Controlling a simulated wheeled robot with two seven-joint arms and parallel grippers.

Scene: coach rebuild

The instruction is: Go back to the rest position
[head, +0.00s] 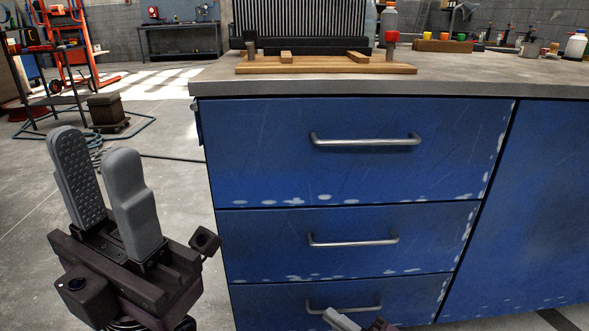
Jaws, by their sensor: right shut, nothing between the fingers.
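My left gripper (94,145) is at the lower left, pointing up, in front of the open floor. Its two grey fingers stand apart, the dotted pad of one showing, with nothing between them. My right gripper (342,320) shows only in part at the bottom edge, low in front of the lowest drawer. Its grey fingers are shut and I see nothing held there. The rest of it is cut off by the frame.
A blue drawer cabinet (270,165) with a grey worktop (500,80) stands ahead, its drawers closed. Metal handles (365,140) stick out from the fronts. A wooden board (325,69) lies on top. A red hand truck (70,45) stands far left. Open floor (175,185) lies left of the cabinet.

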